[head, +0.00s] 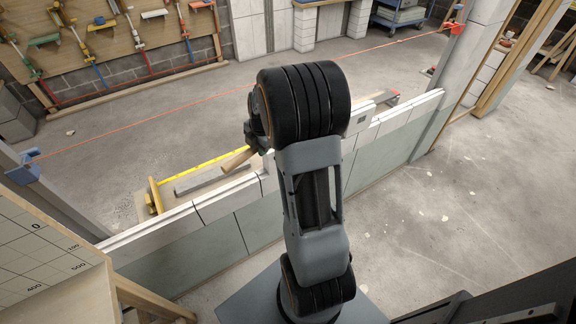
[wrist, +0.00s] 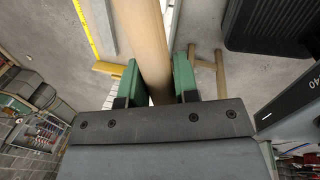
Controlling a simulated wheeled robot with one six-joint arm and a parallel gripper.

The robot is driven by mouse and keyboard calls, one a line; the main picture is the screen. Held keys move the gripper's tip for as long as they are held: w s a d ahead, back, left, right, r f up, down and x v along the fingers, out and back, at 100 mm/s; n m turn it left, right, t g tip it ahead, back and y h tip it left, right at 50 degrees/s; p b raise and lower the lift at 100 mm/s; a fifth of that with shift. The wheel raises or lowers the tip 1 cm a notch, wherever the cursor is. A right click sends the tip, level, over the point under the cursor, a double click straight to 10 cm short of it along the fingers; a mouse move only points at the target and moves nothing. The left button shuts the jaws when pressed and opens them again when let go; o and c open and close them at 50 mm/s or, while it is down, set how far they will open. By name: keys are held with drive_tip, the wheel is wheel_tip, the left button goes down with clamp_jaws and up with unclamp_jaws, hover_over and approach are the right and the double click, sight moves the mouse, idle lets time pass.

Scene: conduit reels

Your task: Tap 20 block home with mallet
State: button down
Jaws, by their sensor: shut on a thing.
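My gripper (wrist: 157,76) has its green jaws on either side of a pale wooden handle (wrist: 148,38), taken to be the mallet's. In the head view the handle's end (head: 236,160) sticks out to the left of my gripper, above the low wall. I cannot make out the mallet's head. A pale block (head: 361,118) stands raised on the wall's top row, just right of my arm. No 20 can be read on it. My arm hides the middle of the wall top.
The low block wall (head: 222,204) runs from lower left to upper right. An orange string line (head: 208,103) stretches above it. A yellow strip (head: 195,166) and a grey bar (head: 212,180) lie behind the wall. A numbered board (head: 45,245) stands at left. Floor right of the wall is mostly open.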

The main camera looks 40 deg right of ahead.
drive_tip(key=shift+r+p, duration=1.25)
drive_tip(key=shift+r, duration=1)
wheel_tip(320, 180, down, 6)
drive_tip(key=b, duration=0.5)
drive_tip(key=shift+r+p, duration=0.5)
drive_tip(key=shift+r, duration=0.25)
drive_tip(key=shift+r+p, duration=1.3)
drive_tip(key=shift+r, duration=0.7)
drive_tip(key=shift+w+r, duration=0.1)
